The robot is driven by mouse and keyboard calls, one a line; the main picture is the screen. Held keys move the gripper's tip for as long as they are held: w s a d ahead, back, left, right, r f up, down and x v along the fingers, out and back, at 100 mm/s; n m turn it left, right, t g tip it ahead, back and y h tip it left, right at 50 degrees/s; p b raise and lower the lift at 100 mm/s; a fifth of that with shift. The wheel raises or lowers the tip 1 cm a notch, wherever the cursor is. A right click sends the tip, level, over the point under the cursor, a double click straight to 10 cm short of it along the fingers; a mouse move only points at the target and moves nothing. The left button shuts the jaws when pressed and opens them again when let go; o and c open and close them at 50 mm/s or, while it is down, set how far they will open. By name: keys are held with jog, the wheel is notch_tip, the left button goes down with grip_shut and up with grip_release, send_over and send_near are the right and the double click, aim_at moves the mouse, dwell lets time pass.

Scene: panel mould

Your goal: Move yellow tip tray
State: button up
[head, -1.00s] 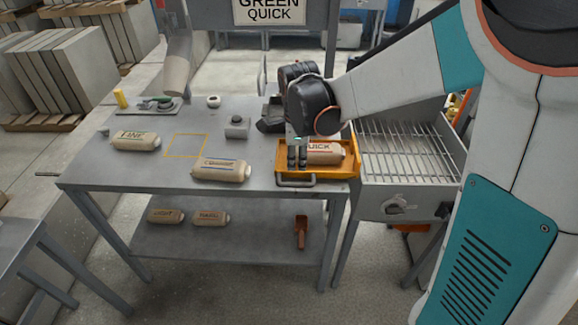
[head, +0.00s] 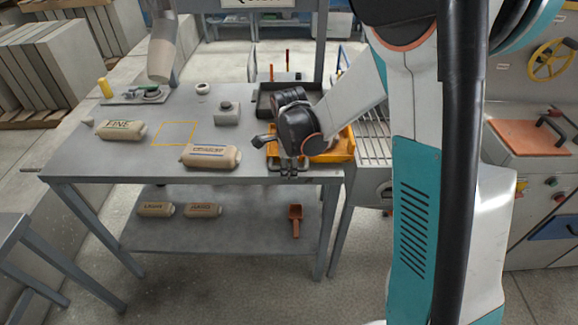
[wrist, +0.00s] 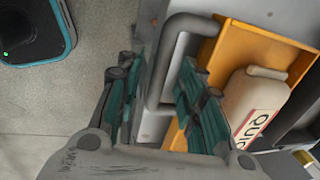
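The yellow tip tray (head: 342,152) sits at the right end of the grey table, partly hidden behind my arm in the head view. In the wrist view the tray (wrist: 233,42) holds a beige bag marked QUICK (wrist: 252,98). Its grey bar handle (wrist: 172,55) is on the near side. My gripper (head: 290,173) is low at the tray's front. In the wrist view my gripper (wrist: 158,95) is open, with its teal-padded fingers on either side of the handle. I cannot tell whether either finger touches it.
A bag marked FINE (head: 121,130) and another bag (head: 211,156) lie on the table (head: 110,160). A yellow outlined square (head: 176,132) on it is empty. A dark tray (head: 268,103) stands behind the tip tray. A wire rack (head: 371,135) is to the right.

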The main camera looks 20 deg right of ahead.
grip_shut()
jog(key=shift+r, duration=0.1)
jog(key=shift+d+r+t+y+p, duration=0.15)
jog(key=shift+r+y+p, duration=0.15)
jog(key=shift+r, duration=0.2)
jog(key=shift+d+r+t+y+p, duration=0.15)
jog(key=shift+r+y+p, duration=0.1)
jog(key=shift+r, duration=0.25)
jog(key=s+d+r+t+y+p, duration=0.1)
jog(key=d+r+y, duration=0.3)
jog(key=r, duration=0.3)
jog(key=s+d+r+m+t+y+p, duration=0.1)
jog(key=d+r+t+y, duration=0.1)
jog(key=d+r+y, duration=0.2)
jog(key=shift+s+d+r+y, duration=0.25)
jog(key=shift+s+r+y, duration=0.15)
jog(key=shift+r, duration=0.95)
